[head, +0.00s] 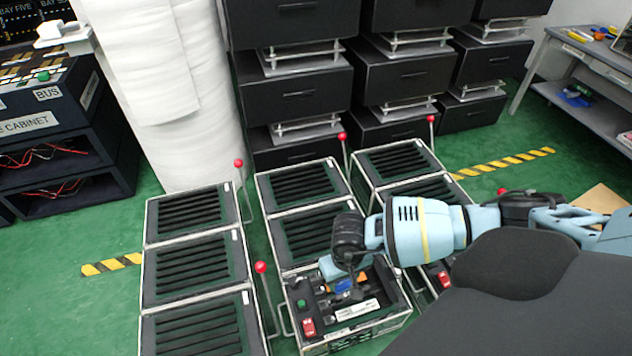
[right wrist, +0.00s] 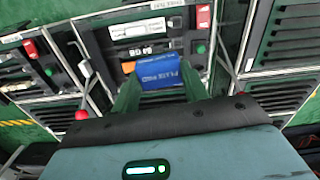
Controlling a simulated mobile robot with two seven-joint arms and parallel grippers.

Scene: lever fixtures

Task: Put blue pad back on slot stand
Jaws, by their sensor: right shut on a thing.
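My right gripper (head: 346,272) reaches down over the front unit of the middle row of fixtures. In the right wrist view, the blue pad (right wrist: 172,74) with pale lettering lies between the two green fingers of this gripper (right wrist: 164,88), which is shut on it. In the head view only a small blue piece of the pad (head: 344,286) shows below the gripper. The fixture top (head: 352,330) is just under the pad; I cannot tell whether they touch. I cannot pick out the slot stand for sure. My left gripper is not in view.
The fixture carries a red switch (head: 308,327), a green button (head: 301,304) and a white label plate (head: 357,310). An orange part (right wrist: 128,67) sits beside the pad. Red-knobbed levers (head: 261,267) stand between the fixture rows. Black drawers (head: 296,95) stand behind.

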